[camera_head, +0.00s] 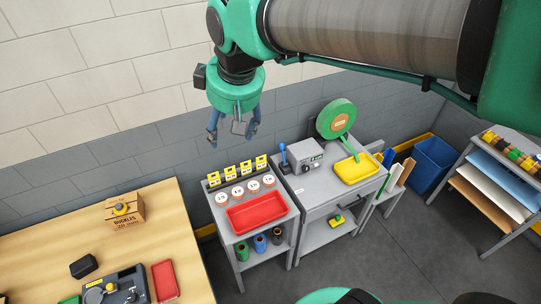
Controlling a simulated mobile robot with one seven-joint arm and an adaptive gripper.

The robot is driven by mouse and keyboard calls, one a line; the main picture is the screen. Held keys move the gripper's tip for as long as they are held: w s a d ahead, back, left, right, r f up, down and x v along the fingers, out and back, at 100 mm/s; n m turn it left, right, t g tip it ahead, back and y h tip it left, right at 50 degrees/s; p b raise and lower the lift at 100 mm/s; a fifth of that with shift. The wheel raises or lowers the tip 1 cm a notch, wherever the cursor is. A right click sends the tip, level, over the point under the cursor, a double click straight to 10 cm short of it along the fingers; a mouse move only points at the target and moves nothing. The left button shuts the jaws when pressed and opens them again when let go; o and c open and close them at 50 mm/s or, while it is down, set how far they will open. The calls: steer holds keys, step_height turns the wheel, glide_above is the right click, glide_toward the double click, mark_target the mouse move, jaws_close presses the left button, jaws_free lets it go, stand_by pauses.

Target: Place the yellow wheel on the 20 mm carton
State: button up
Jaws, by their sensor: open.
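A small brown carton (125,218) stands on the wooden table at the left; its print reads "BUCKLES" with what looks like "20 mm". A small round yellow piece, which looks like the yellow wheel (120,208), rests on top of the carton. My gripper (233,132) hangs fingers down in the upper middle of the view. It is open, with nothing between its fingers. In the picture it is up and to the right of the carton, well apart from it.
The wooden table (60,240) also bears a black block (83,266), a dark device (115,286) and a red tray (165,281). A grey cart with a red bin (257,212) and a grey bench with a yellow tray (357,168) stand to the right.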

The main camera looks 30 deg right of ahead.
steer(key=s+d+f+m, duration=0.2)
steer(key=s+d, duration=0.1)
steer(key=s, duration=0.5)
steer(key=s+d+f+m+t, duration=0.1)
steer(key=s+d+f+m, duration=0.1)
steer(key=s, duration=0.5)
steer(key=shift+s+d+f+m+h, duration=0.3)
steer(key=shift+s+d+m, duration=0.1)
steer(key=shift+d+m, duration=0.25)
step_height(320, 180, down, 17)
steer(key=b, duration=1.7)
steer(key=shift+f, duration=0.15)
